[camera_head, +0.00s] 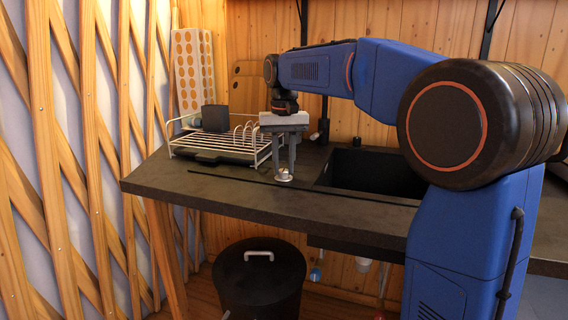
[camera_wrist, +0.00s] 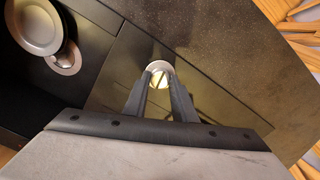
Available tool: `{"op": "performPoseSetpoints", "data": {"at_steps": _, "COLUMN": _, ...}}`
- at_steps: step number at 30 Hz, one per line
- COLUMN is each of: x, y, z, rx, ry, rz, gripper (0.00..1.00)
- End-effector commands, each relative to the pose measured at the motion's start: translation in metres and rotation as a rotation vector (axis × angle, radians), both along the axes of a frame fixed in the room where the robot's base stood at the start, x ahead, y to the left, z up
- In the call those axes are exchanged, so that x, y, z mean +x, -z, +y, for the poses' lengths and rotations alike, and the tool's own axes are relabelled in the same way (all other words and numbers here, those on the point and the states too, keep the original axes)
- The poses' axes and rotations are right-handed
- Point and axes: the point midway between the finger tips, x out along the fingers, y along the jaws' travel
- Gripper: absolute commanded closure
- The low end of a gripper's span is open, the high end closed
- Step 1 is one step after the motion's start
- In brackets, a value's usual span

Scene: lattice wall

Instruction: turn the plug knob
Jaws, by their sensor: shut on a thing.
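The plug knob (camera_head: 283,175) is a small round silver knob on the dark countertop, left of the sink. In the wrist view the knob (camera_wrist: 160,74) shows a bright face with a slot or ridge across it. My gripper (camera_head: 284,170) points straight down at the knob from above. In the wrist view my gripper's two fingertips (camera_wrist: 160,80) are on either side of the knob and shut on it. The fingers hide part of the knob's near side.
The black sink basin (camera_head: 370,172) lies right of the knob; its round metal drain parts (camera_wrist: 48,28) show in the wrist view. A white wire dish rack (camera_head: 222,142) stands to the left. A black lidded bin (camera_head: 258,285) is below the counter. A wooden lattice (camera_head: 85,150) is at far left.

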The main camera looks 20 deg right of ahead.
Motion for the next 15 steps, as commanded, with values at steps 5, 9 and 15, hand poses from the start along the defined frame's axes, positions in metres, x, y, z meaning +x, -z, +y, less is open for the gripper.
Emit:
{"op": "performPoseSetpoints", "data": {"at_steps": 5, "x": -0.0013, "y": 0.0008, "z": -0.0001, "rx": 0.000, "ry": 0.100, "rz": 0.005, "gripper": 0.98}}
{"op": "performPoseSetpoints", "data": {"at_steps": 9, "x": -0.0014, "y": 0.0008, "z": -0.0001, "rx": -0.001, "ry": 0.154, "rz": 0.005, "gripper": 0.98}}
{"op": "performPoseSetpoints", "data": {"at_steps": 15, "x": -0.0014, "y": 0.0009, "z": -0.0001, "rx": -0.001, "ry": 0.193, "rz": 0.005, "gripper": 0.98}}
